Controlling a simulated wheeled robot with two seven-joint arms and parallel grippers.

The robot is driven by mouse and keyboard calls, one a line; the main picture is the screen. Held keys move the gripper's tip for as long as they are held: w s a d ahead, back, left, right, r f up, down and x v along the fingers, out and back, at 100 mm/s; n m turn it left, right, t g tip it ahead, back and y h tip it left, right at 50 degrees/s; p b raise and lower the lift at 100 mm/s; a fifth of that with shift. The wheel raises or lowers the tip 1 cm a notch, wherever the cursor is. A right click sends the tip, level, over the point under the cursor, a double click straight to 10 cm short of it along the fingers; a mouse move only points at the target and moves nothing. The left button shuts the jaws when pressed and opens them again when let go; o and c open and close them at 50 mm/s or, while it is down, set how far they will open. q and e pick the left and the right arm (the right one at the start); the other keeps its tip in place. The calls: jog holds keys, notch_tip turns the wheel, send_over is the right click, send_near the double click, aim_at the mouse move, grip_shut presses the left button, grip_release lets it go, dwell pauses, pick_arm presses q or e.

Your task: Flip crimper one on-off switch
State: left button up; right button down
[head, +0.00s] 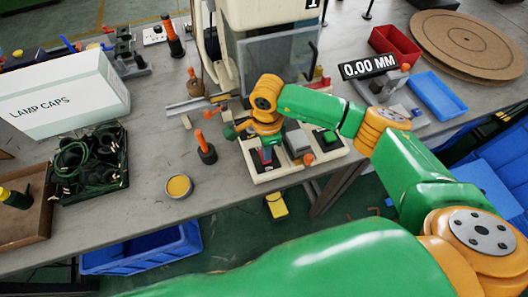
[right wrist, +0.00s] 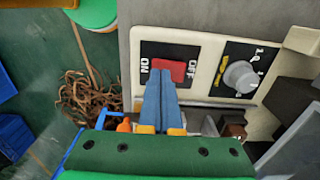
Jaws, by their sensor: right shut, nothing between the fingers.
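Crimper one (head: 268,14) is the cream machine at the back middle in the head view, with a label cut off by the top edge. In the right wrist view its panel carries a red rocker switch (right wrist: 175,66) on a black plate marked ON at left and OFF at right. My right gripper (right wrist: 161,78) is shut and empty. Its blue fingertips lie over the lower left part of the switch; I cannot tell whether they touch. In the head view the right gripper (head: 266,152) is over the machine's front base. My left gripper is not in view.
A grey knob (right wrist: 240,76) sits right of the switch. On the bench are an orange-handled tool (head: 206,150), a yellow-topped tin (head: 178,186), a lamp caps box (head: 65,95), a red bin (head: 395,42) and a blue tray (head: 438,96).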

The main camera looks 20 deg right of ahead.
notch_tip(320, 180, up, 6)
jog(key=p, duration=0.3)
jog(key=shift+p, duration=0.3)
jog(key=shift+r, duration=0.1)
